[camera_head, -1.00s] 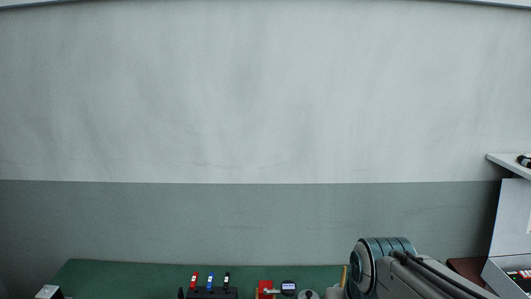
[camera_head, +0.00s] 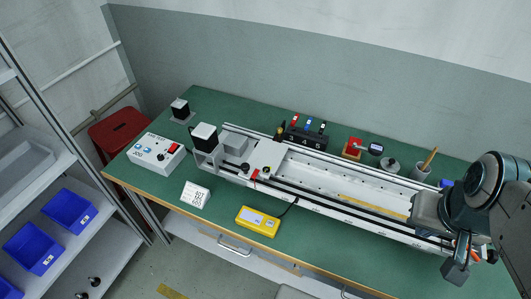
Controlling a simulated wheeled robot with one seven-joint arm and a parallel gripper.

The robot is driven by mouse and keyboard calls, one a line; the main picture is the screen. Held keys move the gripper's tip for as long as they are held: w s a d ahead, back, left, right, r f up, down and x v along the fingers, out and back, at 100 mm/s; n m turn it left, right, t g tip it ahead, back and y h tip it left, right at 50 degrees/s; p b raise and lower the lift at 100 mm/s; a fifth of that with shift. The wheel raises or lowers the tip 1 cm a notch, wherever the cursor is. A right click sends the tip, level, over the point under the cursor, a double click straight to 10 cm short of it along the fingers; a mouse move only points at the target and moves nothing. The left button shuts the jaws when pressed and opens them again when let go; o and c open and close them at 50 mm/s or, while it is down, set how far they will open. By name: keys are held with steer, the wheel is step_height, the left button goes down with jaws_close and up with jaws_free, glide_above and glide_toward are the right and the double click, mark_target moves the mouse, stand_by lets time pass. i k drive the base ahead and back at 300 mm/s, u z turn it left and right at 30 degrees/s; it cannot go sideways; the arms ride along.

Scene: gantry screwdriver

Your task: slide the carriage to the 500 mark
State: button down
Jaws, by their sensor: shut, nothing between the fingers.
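The gantry (camera_head: 330,203) is a long rail unit lying across the green workbench, with a black motor (camera_head: 204,137) at its left end. The carriage, a pale plate (camera_head: 264,154) with a red lever and a dark knob, sits near the left end of the rails. Marks along the front rail are too small to read, so I cannot pick out the 500 mark. My gripper (camera_head: 456,271) is at the lower right, by the rail's right end, far from the carriage. It is small and partly hidden by my arm, and appears shut and empty.
A yellow handheld device (camera_head: 258,221) and a white sign block (camera_head: 195,194) stand in front of the rail. A control box (camera_head: 156,153) is at the left. Behind the rail are a black rack (camera_head: 305,137) and a pen cup (camera_head: 421,172). Shelves with blue bins (camera_head: 68,210) stand left.

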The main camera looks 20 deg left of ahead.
mark_target(264, 161)
steer(key=k, duration=1)
steer(key=u, duration=0.7)
steer(key=i, duration=0.95)
steer(key=u, duration=0.3)
